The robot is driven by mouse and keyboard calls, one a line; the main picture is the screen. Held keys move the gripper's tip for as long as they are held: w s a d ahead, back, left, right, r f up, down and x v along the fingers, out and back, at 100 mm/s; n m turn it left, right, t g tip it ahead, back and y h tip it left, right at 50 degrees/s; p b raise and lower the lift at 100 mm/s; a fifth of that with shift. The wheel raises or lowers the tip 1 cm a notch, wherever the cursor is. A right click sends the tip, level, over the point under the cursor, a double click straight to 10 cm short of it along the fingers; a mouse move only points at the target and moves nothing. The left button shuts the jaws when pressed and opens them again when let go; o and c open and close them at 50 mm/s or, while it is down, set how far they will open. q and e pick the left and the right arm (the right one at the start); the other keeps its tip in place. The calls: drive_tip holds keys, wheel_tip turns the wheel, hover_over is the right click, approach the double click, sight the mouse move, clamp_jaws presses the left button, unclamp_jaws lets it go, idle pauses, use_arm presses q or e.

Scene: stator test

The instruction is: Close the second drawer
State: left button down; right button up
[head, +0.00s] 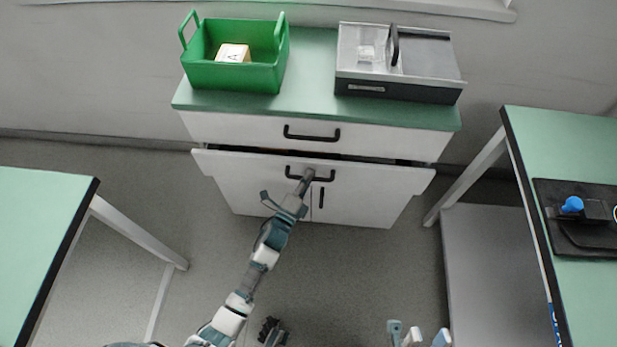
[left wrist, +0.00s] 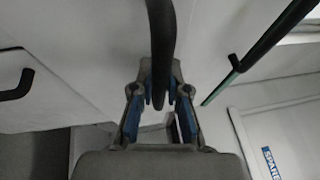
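The cabinet's second drawer (head: 395,178) stands part way out, with a narrow dark gap along its top edge. Its black bar handle (head: 325,178) also shows in the left wrist view (left wrist: 161,40).
The top drawer (head: 250,130) above is shut. A green bin (head: 235,77) with a block and a grey metal box (head: 400,85) stand on the cabinet top. Green-topped tables stand at left (head: 40,230) and right (head: 570,140). Cabinet doors are below the drawer.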

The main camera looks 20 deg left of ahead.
sight(310, 166)
use_arm(q)
drive_tip(key=w, duration=0.2)
drive_tip(key=w+a+b, duration=0.1)
drive_tip(key=w, duration=0.1)
drive_tip(key=shift+a+f, duration=0.1)
drive_tip(key=shift+f, duration=0.05)
drive_tip(key=c, duration=1.6)
unclamp_jaws()
drive_tip(key=o, duration=0.4)
drive_tip(key=shift+w, duration=0.15)
drive_tip(key=shift+o, duration=0.2)
drive_tip(key=v, duration=1.2)
drive_tip(key=shift+f, duration=0.1)
